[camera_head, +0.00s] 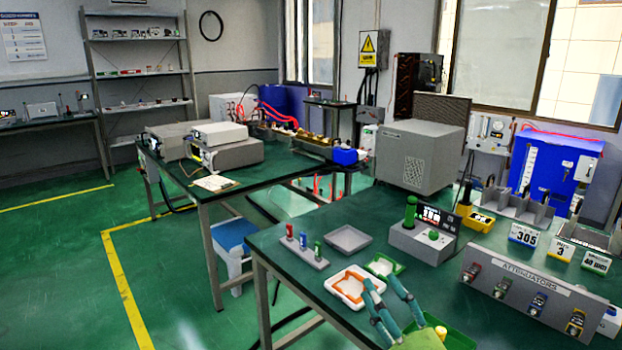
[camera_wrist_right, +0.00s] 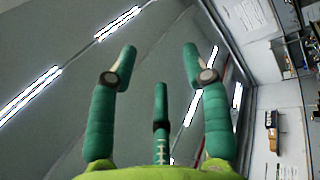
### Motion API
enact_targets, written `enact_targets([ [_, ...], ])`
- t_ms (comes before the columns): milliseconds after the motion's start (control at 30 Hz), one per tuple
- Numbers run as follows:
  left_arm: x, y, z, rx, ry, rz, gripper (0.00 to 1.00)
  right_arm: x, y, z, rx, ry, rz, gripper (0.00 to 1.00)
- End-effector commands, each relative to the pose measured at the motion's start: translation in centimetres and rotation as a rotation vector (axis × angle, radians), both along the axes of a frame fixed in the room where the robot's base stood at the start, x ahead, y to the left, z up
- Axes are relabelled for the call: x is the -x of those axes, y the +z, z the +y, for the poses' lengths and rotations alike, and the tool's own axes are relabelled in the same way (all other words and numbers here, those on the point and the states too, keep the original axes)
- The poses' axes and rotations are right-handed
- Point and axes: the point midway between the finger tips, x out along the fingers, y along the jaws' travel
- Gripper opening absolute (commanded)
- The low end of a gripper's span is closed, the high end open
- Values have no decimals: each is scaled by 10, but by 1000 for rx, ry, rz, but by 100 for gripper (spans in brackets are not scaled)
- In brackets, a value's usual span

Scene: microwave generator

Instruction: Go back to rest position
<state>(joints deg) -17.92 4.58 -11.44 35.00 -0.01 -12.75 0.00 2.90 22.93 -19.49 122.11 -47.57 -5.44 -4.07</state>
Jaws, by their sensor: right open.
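My right gripper (camera_head: 388,300) shows at the bottom of the head view, low in front of the bench's near edge. Its teal fingers are spread and empty. In the right wrist view the same gripper (camera_wrist_right: 158,75) has its fingers apart with nothing between them, and points up toward the ceiling and its lamps. My left gripper is in neither view.
The green-topped bench (camera_head: 335,215) carries a white-and-orange tray (camera_head: 343,291), a grey tray (camera_head: 348,239), a rack of small coloured parts (camera_head: 300,250), a device with a green knob (camera_head: 420,243) and an attenuator panel (camera_head: 525,290). Open floor (camera_head: 60,270) lies left.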

Motion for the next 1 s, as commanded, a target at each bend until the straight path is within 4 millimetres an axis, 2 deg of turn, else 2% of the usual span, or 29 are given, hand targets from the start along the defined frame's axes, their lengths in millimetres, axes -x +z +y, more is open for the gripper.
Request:
enact_targets([
  [33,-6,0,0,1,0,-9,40,-1,-20,-20,-113,-76,118,48],
  [100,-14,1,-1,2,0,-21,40,2,-54,-49,-262,-186,293,48],
  [167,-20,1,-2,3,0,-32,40,10,-89,-70,-377,-278,455,48],
  [200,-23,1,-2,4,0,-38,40,20,-115,-81,-447,-339,566,48],
  [267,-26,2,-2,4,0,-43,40,41,-154,-94,-540,-425,736,48],
  [300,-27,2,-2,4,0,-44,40,57,-178,-100,-593,-477,844,48],
  [400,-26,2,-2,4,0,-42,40,100,-226,-104,-687,-578,1075,48],
  [500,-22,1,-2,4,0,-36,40,139,-257,-102,-743,-649,1257,48],
  [600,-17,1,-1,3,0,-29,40,174,-278,-98,-779,-704,1410,48],
  [867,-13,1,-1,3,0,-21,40,261,-307,-81,-827,-808,1749,48],
  [1000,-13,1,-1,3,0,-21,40,251,-343,-80,-816,-817,1758,48],
])
